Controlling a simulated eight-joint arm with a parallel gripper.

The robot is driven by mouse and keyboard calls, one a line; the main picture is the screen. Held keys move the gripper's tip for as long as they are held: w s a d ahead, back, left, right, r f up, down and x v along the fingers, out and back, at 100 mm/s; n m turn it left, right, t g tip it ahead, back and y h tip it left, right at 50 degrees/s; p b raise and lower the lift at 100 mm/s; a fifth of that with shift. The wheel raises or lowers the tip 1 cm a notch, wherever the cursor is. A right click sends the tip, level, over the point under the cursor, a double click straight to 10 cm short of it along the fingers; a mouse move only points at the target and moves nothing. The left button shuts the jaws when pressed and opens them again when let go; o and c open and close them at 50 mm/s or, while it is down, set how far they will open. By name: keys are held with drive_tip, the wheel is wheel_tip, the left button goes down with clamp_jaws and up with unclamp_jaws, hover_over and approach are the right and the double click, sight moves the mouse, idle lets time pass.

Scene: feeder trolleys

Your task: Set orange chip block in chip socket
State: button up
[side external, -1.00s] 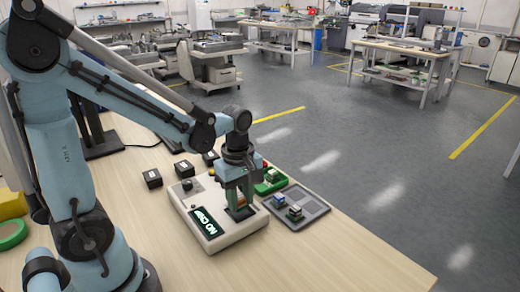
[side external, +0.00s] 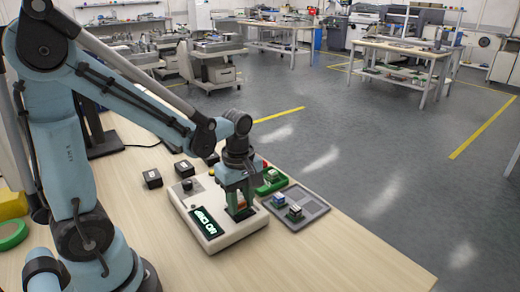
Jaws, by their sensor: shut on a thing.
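My gripper (side external: 239,207) points down over the right part of a beige tester box (side external: 205,241) with a lit display. It is shut on the orange chip block (side external: 239,199), of which a small orange patch shows between the green-grey fingers. The fingertips are at the dark chip socket (side external: 243,215) on the box top. The fingers hide most of the block and socket, so I cannot tell whether the block is seated.
A grey tray (side external: 311,208) with two small chip blocks (side external: 286,207) stands right of the box. A green tray (side external: 271,182) with a block lies behind. Black cubes (side external: 152,178) stand at the left. The table's front right is clear.

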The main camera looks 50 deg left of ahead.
drive_tip(key=shift+f, duration=0.4)
idle(0.5)
drive_tip(key=o, duration=1.1)
drive_tip(key=shift+w, duration=0.1)
wheel_tip(320, 180, up, 12)
drive_tip(key=shift+s, duration=0.2)
